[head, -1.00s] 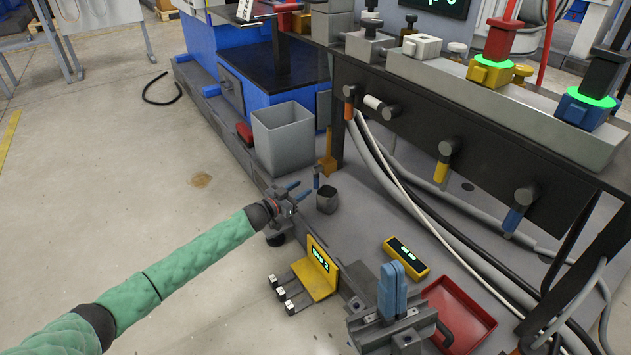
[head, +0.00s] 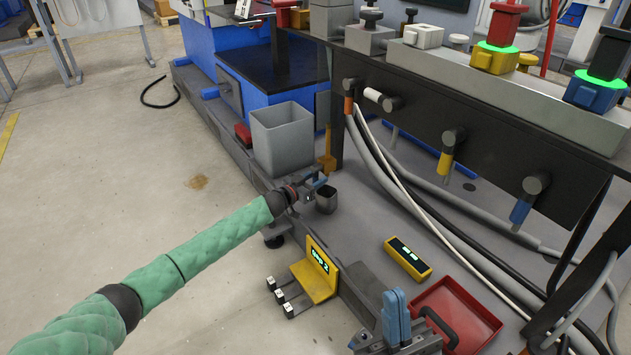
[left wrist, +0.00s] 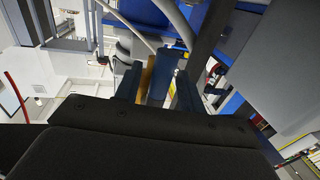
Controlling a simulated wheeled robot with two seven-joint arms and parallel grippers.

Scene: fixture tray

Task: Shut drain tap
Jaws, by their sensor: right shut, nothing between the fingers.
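The small blue-handled drain tap stood above a grey cup (head: 327,199) on the lower shelf; my left gripper now mostly hides it in the head view. My left gripper (head: 315,187) is at the tap's place, just above and left of the cup. In the left wrist view, the blue handle (left wrist: 163,78) stands between the two fingers of my left gripper (left wrist: 156,90). The fingers look apart, and whether they touch the handle is unclear. My right gripper (head: 397,316) is shut and empty, pointing up at the bottom of the head view.
A grey bin (head: 282,137) stands behind my left gripper. A black panel (head: 420,135) to the right carries several coloured handles, with hoses below. A yellow stand (head: 316,276), a yellow display box (head: 407,259) and a red tray (head: 458,314) are nearer.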

